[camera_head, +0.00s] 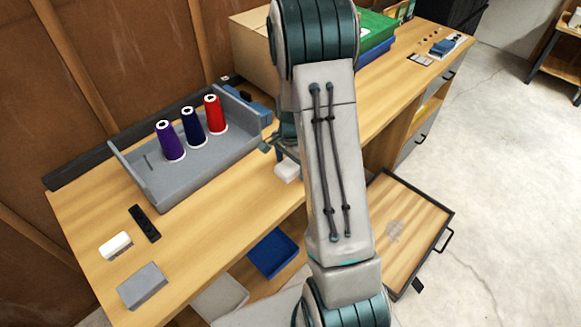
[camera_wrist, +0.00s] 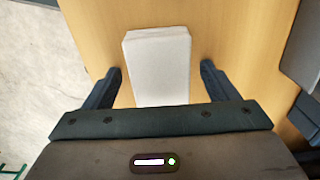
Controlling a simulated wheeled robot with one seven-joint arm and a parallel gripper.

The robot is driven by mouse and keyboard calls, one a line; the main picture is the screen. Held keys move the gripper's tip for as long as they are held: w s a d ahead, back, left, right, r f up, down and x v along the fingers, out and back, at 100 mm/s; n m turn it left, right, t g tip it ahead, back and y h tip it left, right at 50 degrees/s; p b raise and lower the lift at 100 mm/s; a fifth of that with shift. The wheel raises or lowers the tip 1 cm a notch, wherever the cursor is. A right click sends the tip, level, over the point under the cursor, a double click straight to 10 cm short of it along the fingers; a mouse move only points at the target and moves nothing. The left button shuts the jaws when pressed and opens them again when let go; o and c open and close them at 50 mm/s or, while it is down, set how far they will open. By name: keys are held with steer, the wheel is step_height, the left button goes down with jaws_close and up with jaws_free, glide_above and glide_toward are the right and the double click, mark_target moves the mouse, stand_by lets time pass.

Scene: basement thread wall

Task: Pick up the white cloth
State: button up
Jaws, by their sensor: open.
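The white cloth (camera_wrist: 158,60) looks like a folded rectangular block lying on the wooden table top. In the wrist view it lies between my gripper's (camera_wrist: 161,70) two dark fingers, with a gap on each side. The gripper is open and holds nothing. In the head view the cloth (camera_head: 287,171) is near the table's front edge, just left of my arm. My arm hides part of the gripper there. How high the fingers are above the table is hard to tell.
A grey tray (camera_head: 222,157) with purple (camera_head: 170,141), dark blue (camera_head: 193,126) and red (camera_head: 215,114) thread cones stands left of the cloth. A white rounded object (camera_head: 115,246), black strip (camera_head: 144,223) and grey block (camera_head: 142,286) lie at the near left. A drawer (camera_head: 415,212) stands open at right.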

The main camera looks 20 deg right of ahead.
steer(key=c, duration=1.1)
steer(key=shift+o, duration=0.2)
steer(key=shift+r, duration=0.2)
steer(key=shift+r, duration=0.3)
steer(key=r, duration=0.3)
steer(key=shift+d+r, duration=0.3)
steer(key=d+r+b, duration=0.1)
steer(key=d+r, duration=0.5)
steer(key=d, duration=0.5)
steer(key=shift+s+r, duration=0.25)
steer(key=shift+s, duration=0.2)
